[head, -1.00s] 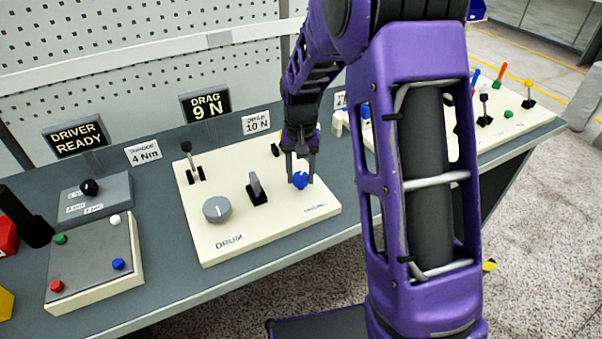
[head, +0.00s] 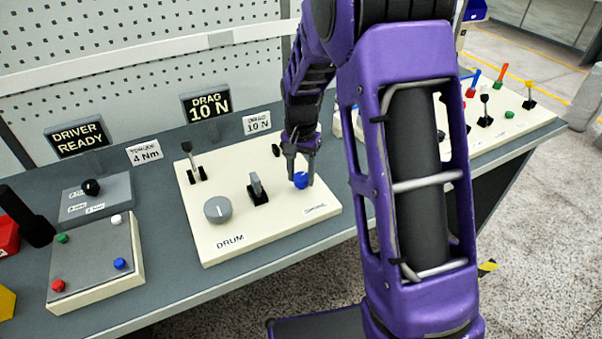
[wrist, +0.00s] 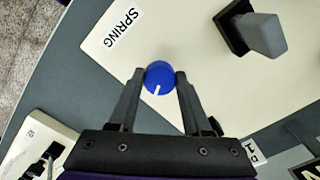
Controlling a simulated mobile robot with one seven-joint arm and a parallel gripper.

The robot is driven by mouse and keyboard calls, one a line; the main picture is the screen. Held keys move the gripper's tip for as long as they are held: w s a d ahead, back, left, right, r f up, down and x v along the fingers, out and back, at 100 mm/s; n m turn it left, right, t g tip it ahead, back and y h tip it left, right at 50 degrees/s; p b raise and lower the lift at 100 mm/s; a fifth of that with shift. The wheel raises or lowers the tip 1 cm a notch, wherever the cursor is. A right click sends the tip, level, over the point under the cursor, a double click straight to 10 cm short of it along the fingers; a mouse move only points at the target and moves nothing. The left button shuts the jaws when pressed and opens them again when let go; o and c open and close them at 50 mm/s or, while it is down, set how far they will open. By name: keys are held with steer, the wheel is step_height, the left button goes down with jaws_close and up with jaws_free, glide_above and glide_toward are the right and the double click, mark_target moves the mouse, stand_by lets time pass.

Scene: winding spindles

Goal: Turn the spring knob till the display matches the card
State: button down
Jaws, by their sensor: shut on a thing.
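The spring knob (head: 301,180) is a blue round knob on the right part of the cream drum panel (head: 270,226). In the wrist view the blue knob (wrist: 159,77) shows a white pointer line, beside the SPRING label (wrist: 122,27). My gripper (head: 301,172) comes down from above and is shut on the knob, one finger on each side; the fingers also show in the wrist view (wrist: 160,84). The display (head: 208,104) reads DRAG 10 N. The card (head: 257,122) behind the panel reads 10 N.
A grey dial (head: 217,210), a grey lever (head: 257,188) and a black-topped lever (head: 190,160) stand on the same panel, left of the knob. A driver box (head: 95,260) with coloured buttons lies further left. Another lever panel (head: 510,115) is at the right.

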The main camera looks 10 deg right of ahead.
mark_target(301, 177)
steer(key=shift+c, duration=1.7)
jaws_free()
step_height(301, 177, up, 18)
steer(key=p, duration=0.1)
steer(key=shift+f+p, duration=0.25)
steer(key=shift+p, duration=0.05)
